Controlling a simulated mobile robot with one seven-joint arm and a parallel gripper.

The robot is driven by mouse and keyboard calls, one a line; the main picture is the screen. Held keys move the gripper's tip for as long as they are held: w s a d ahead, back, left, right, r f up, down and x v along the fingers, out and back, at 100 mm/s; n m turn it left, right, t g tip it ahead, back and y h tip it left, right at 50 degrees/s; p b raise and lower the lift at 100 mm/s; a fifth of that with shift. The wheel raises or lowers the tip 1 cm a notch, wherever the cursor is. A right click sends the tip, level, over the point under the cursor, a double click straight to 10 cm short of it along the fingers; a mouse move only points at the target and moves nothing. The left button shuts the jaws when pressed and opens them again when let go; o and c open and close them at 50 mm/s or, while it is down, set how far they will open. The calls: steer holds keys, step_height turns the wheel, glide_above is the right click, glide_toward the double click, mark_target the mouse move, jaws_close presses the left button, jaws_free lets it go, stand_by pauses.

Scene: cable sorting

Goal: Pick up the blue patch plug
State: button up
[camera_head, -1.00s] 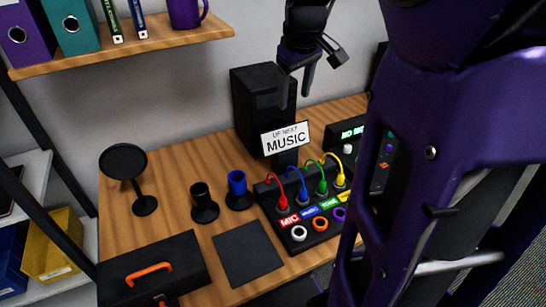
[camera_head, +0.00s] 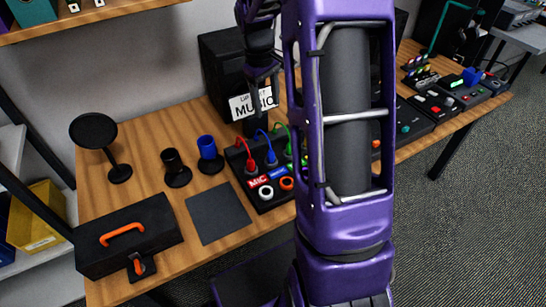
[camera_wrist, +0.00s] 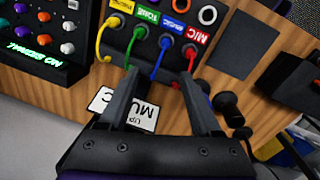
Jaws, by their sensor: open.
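The blue patch plug (camera_head: 271,157) stands upright in the black patch box (camera_head: 246,183), between the red plug (camera_head: 250,165) and the green plug (camera_head: 288,150). My gripper (camera_head: 263,85) is open and empty, above and behind the plugs in front of the sign. In the wrist view its fingertips (camera_wrist: 160,76) are spread, with the blue cable showing between them and the blue plug just beyond.
A white MUSIC sign (camera_head: 250,105) stands behind the plugs, before a black speaker (camera_head: 218,62). A yellow plug (camera_wrist: 112,24) is beside the green one. A blue cup (camera_head: 209,153), black cup (camera_head: 176,168) and dark mat (camera_head: 217,212) lie left. My arm hides the box's right part.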

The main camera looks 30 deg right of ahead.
mark_target(271, 153)
steer(key=shift+y, duration=0.6)
steer(key=f, duration=0.6)
steer(key=f+b, duration=0.1)
steer(key=f, duration=1.2)
steer(key=shift+s+d+f+b, duration=0.25)
steer(key=shift+d+f+b, duration=0.05)
steer(key=shift+d+f, duration=0.1)
steer(key=shift+r, duration=0.1)
jaws_close()
